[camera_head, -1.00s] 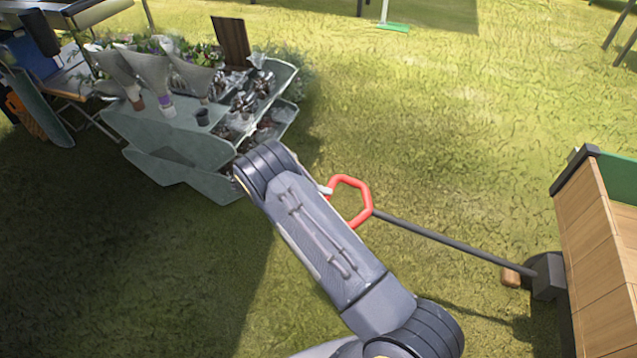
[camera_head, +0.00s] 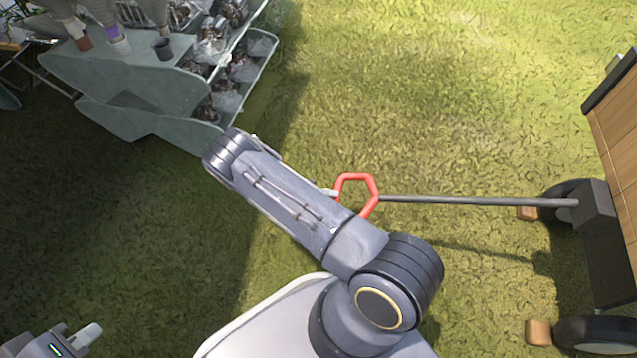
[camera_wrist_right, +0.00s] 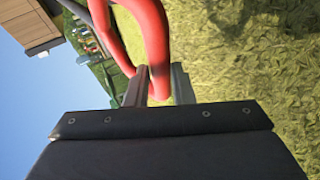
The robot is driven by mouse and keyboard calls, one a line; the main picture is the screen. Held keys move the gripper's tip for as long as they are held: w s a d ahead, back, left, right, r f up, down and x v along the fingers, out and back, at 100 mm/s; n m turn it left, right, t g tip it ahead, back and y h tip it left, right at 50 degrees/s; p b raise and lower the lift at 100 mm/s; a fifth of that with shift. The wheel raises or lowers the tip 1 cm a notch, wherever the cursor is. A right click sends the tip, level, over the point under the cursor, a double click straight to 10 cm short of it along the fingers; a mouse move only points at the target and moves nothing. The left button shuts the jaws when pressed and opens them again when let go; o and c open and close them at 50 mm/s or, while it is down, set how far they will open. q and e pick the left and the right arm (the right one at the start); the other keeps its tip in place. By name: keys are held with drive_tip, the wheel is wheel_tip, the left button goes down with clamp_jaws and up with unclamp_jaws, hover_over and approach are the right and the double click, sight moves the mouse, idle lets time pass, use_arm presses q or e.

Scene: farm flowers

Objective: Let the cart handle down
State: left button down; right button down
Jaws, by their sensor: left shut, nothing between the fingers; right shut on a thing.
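The cart handle is a red loop (camera_head: 376,188) on a long dark grey bar (camera_head: 470,200), in the middle of the head view. The bar runs right to the wooden cart (camera_head: 618,130), which is cut off by the picture edge. My right gripper (camera_wrist_right: 160,85) is shut on the red loop in the wrist view, where the loop (camera_wrist_right: 155,35) shows large. In the head view my right forearm hides most of that gripper and part of the loop. My left gripper (camera_head: 82,337) is shut and empty at the bottom left, away from the handle.
A grey-green tiered flower stand (camera_head: 140,92) with wrapped bunches and pots stands at the upper left. Cart wheels (camera_head: 598,335) and wooden blocks (camera_head: 538,332) are at the right. Open grass (camera_head: 430,90) lies beyond the bar.

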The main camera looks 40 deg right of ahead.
drive_tip(key=shift+f, duration=0.4)
drive_tip(key=c, duration=1.3)
unclamp_jaws()
drive_tip(key=shift+o, duration=0.2)
drive_tip(key=p+v, duration=0.1)
drive_tip(key=v, duration=0.6)
drive_tip(key=shift+a+r+p, duration=0.2)
drive_tip(key=shift+a+p, duration=0.1)
drive_tip(key=shift+w, duration=0.1)
